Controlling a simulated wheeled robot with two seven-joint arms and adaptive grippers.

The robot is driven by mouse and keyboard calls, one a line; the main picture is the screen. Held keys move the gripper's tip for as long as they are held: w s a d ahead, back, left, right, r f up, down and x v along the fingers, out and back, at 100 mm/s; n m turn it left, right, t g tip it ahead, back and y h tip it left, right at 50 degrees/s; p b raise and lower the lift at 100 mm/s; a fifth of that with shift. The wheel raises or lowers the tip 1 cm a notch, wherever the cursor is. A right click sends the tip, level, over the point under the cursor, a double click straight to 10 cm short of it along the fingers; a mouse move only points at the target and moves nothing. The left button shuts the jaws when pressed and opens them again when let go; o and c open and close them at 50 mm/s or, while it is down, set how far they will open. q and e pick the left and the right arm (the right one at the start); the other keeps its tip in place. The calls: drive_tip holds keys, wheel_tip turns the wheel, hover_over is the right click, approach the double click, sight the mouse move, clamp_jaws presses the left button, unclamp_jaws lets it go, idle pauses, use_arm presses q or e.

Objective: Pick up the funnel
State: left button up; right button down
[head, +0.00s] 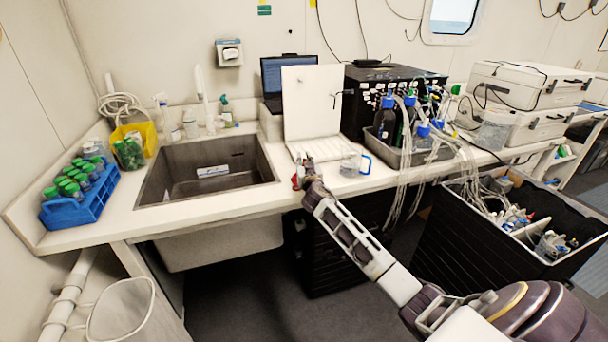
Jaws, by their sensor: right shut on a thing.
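My right arm reaches in from the lower right. Its gripper (304,172) is at the front edge of the counter, between the sink and a clear jug with a blue handle (352,163). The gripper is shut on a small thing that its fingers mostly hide. I cannot tell from its shape whether this is the funnel. A bit of red shows at the fingers. I cannot make out a funnel anywhere else. My left gripper is not in view.
The sink (160,178) lies left of the gripper. A blue rack (75,212) of green-capped tubes stands at far left. A white board (313,105) stands behind the gripper. Bottles with tubing fill a tray (384,147) to the right. A black crate (470,247) stands at right.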

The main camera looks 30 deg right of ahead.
drive_tip(key=shift+f, duration=0.3)
